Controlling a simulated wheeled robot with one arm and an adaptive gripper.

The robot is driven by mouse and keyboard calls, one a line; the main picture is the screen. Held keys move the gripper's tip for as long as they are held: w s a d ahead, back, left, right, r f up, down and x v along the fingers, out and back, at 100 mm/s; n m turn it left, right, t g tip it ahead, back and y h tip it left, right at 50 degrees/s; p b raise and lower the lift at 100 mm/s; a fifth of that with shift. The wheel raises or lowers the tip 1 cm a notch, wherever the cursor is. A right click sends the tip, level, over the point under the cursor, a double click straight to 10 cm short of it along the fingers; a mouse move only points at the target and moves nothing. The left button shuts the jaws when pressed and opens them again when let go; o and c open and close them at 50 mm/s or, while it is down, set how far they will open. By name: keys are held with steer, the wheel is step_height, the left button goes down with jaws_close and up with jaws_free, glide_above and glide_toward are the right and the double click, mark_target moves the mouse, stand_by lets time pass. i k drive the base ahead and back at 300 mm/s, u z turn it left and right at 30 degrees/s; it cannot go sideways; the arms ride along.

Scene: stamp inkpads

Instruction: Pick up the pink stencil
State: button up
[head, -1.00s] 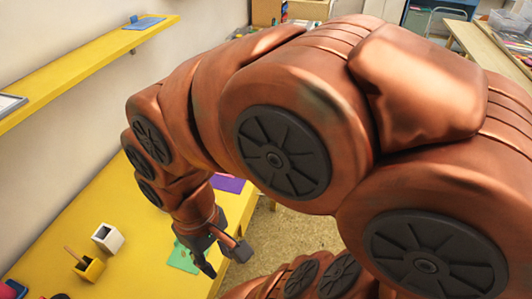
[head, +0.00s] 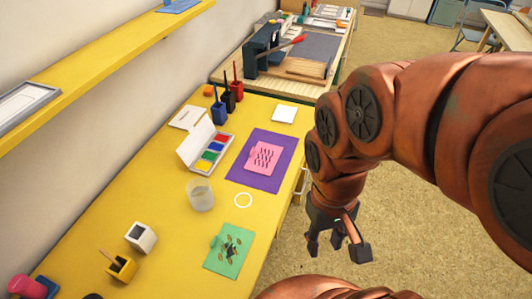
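The pink stencil (head: 263,158) lies flat on a purple mat (head: 240,175) on the yellow table. It has rows of dark wavy marks and a small tab at its upper left. My gripper (head: 337,248) hangs over the floor to the right of the table's edge, well apart from the stencil. Its fingers are spread and nothing shows between them.
Brush pots (head: 220,112) stand behind. A yellow shelf (head: 110,60) overhangs at left.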

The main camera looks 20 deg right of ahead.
mark_target(263, 160)
steer(key=z, duration=1.35)
steer(key=i, duration=0.7)
steer(key=u, duration=2.7)
